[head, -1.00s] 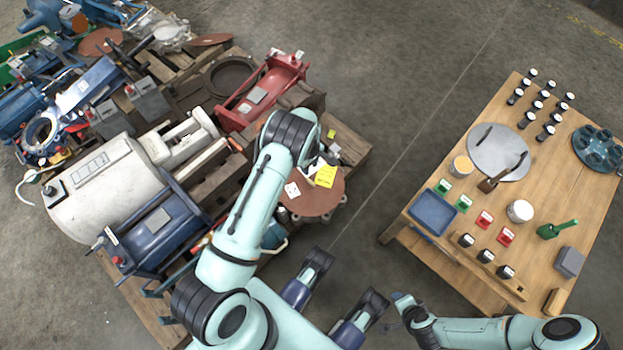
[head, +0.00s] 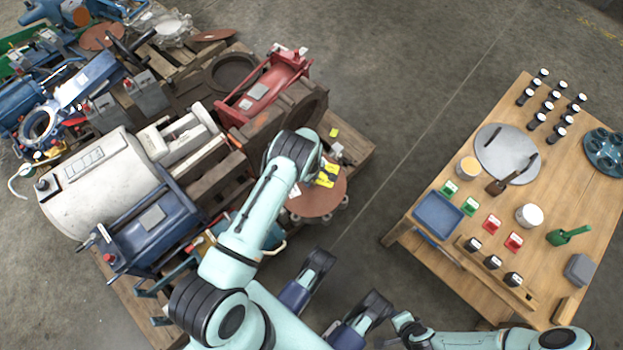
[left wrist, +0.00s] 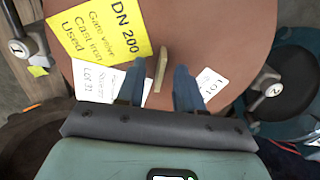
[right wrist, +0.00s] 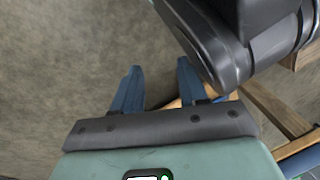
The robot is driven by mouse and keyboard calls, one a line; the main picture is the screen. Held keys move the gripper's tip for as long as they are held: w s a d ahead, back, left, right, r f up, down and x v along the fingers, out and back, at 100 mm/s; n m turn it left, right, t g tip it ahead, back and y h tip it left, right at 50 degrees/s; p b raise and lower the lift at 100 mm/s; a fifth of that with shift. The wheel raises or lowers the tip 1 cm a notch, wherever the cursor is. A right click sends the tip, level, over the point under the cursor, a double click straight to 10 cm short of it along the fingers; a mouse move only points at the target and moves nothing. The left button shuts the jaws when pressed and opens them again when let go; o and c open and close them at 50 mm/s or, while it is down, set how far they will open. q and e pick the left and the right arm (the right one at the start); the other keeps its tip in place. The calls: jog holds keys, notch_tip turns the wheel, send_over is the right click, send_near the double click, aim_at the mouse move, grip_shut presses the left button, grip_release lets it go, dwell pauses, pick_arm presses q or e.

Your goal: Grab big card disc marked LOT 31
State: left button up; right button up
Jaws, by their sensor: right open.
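The big brown card disc (head: 318,203) lies at the right edge of the loaded pallet in the head view, partly hidden by my left arm. In the left wrist view the disc (left wrist: 225,35) fills the upper middle. My right gripper (right wrist: 159,65) is open and empty above the floor.
A white cylinder (head: 95,195), a blue machine (head: 150,222) and a red frame (head: 265,90) crowd the pallet to the left. A wooden table (head: 410,245) with jars and trays stands at the right. Bare floor lies between.

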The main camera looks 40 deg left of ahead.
pick_arm(q)
grip_shut()
jog(key=shift+r, duration=0.1)
